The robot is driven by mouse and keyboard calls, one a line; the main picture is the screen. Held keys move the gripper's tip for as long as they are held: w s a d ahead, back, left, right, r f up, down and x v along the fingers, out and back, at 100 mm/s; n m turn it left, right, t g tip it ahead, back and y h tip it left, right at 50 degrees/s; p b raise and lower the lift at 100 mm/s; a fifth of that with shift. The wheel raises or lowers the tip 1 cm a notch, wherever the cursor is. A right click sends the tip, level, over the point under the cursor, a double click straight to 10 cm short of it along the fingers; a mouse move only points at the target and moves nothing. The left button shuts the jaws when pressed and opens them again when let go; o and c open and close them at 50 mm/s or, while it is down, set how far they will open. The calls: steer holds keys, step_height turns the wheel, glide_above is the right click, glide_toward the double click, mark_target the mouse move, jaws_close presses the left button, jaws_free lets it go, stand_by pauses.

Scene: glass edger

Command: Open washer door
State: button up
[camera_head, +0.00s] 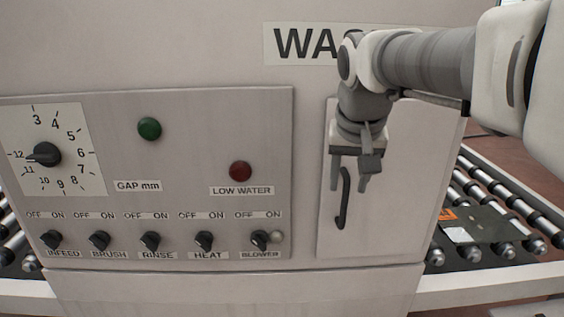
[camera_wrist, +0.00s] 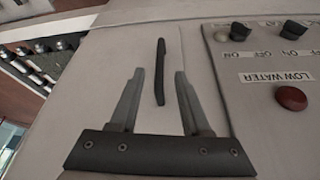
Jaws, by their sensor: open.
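The washer door (camera_head: 390,205) is a pale panel on the right of the machine front, and it looks closed. Its black vertical bar handle (camera_head: 343,200) is near the door's left edge. My gripper (camera_head: 350,182) points down in front of the door, at the upper end of the handle. In the wrist view the door (camera_wrist: 190,48) fills the middle, and the handle (camera_wrist: 160,72) shows between and beyond the two open fingers of my gripper (camera_wrist: 157,75). The fingers do not appear to touch the handle. My arm hides the door's upper part in the head view.
A control panel (camera_head: 200,110) left of the door carries a gap dial (camera_head: 46,154), a green button (camera_head: 149,128), a red LOW WATER lamp (camera_head: 240,171) and several switches. A roller conveyor (camera_head: 500,205) with a dark labelled plate (camera_head: 474,226) runs at the right.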

mark_target(346, 198)
steer(key=x, duration=0.7)
steer(key=shift+w+f, duration=0.15)
steer(key=shift+f, duration=0.1)
jaws_close()
steer(key=shift+r, duration=0.1)
stand_by(1.0)
